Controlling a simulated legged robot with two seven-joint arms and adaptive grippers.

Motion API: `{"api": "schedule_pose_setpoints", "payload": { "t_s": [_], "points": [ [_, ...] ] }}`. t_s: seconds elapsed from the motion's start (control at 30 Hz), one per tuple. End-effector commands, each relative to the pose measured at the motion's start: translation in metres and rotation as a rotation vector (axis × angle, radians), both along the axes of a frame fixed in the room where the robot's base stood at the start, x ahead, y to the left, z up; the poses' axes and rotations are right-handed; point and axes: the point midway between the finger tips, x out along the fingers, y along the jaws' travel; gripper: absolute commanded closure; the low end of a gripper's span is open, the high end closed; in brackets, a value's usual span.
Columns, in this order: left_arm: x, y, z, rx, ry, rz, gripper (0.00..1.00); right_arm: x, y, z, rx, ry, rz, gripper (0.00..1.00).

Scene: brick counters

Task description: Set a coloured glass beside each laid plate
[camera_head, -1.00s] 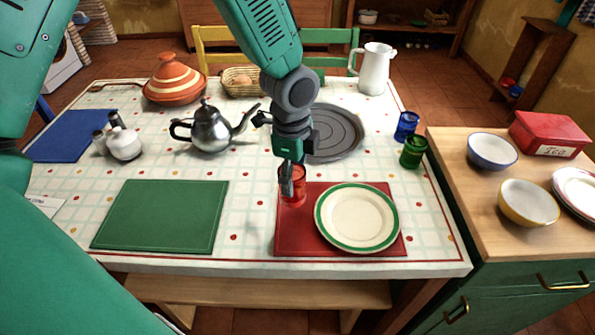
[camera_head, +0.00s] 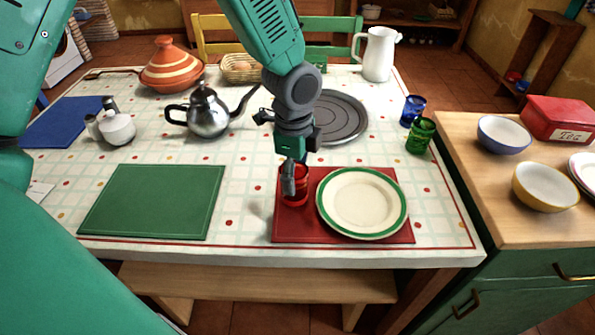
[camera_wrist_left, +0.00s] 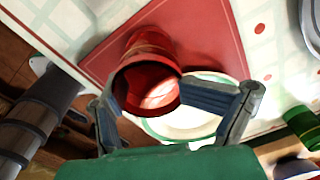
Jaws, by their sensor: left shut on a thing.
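A red glass (camera_head: 298,194) stands upright at the left end of the red placemat (camera_head: 300,233), beside the cream plate with a green rim (camera_head: 362,203). My left gripper (camera_head: 291,182) is shut on the red glass, reaching down from above. In the left wrist view the two fingers lie on either side of the red glass (camera_wrist_left: 148,75), with the plate (camera_wrist_left: 190,122) behind. A blue glass (camera_head: 413,110) and a green glass (camera_head: 420,135) stand at the table's right side. The green glass also shows in the left wrist view (camera_wrist_left: 302,127). My right gripper is not seen.
A bare green placemat (camera_head: 155,202) lies front left and a blue placemat (camera_head: 62,125) back left. A silver teapot (camera_head: 208,115), dark round trivet (camera_head: 340,117), striped tagine (camera_head: 171,70) and white jug (camera_head: 376,58) stand farther back. A side counter (camera_head: 465,180) holds bowls and a red tin.

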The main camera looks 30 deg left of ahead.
Motion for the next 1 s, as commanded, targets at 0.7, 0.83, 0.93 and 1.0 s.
{"api": "schedule_pose_setpoints", "payload": {
  "t_s": [0.7, 0.83, 0.93, 1.0],
  "points": [
    [0.0, 0.0, -0.01, 0.0, 0.002, 0.0, 0.03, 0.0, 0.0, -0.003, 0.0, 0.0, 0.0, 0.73],
    [0.0, 0.0, -0.011, 0.0, 0.005, 0.0, 0.04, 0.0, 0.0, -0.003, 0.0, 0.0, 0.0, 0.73],
    [-0.001, 0.0, -0.012, 0.0, 0.006, 0.0, 0.05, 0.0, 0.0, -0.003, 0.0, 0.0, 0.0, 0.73],
    [-0.001, 0.0, -0.012, 0.0, 0.007, 0.0, 0.05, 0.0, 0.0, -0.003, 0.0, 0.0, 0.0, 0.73]
  ]
}}
